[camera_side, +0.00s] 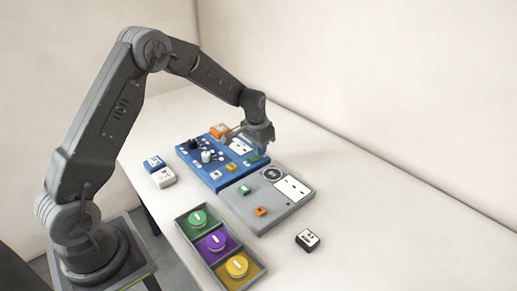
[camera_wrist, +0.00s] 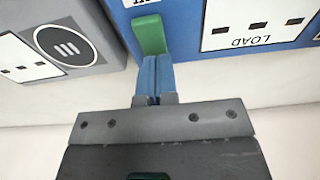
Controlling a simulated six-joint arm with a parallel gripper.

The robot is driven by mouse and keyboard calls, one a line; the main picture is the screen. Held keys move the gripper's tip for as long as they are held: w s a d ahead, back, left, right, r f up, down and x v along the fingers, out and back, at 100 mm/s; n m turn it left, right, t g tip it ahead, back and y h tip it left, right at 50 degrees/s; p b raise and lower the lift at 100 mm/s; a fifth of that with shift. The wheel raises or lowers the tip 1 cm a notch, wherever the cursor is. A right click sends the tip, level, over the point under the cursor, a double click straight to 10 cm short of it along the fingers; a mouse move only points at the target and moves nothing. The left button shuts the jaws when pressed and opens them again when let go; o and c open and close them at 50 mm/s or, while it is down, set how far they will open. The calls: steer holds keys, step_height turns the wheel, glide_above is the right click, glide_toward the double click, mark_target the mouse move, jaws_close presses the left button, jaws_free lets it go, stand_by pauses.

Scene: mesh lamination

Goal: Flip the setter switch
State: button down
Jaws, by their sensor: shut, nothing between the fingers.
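A green switch lever (camera_wrist: 149,35) stands at the edge of the blue panel (camera_wrist: 178,18) in the wrist view. I take it for the setter switch, but I cannot read a label that says so. In the side view the lever (camera_side: 258,161) is at the near right of the blue panel (camera_side: 188,160), partly under my gripper. My gripper (camera_wrist: 153,62) is shut and empty, its two blue fingers together. Their tips are at the lower end of the lever; I cannot tell whether they touch it.
A grey panel (camera_side: 292,209) with a green and an orange part adjoins the blue one. A tray (camera_side: 208,252) with green, purple and yellow round pieces lies in front.

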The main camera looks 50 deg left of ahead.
mark_target(254, 158)
steer(key=shift+s+d+f, duration=0.1)
steer(key=shift+s+f, duration=0.35)
steer(key=shift+f, duration=0.2)
steer(key=shift+s+r, duration=0.2)
steer(key=shift+s, duration=0.45)
steer(key=shift+r, duration=0.15)
step_height(254, 158, up, 14)
steer(key=s, duration=0.1)
steer(key=shift+r, duration=0.25)
steer(key=shift+w+r, duration=0.1)
steer(key=shift+w, duration=0.2)
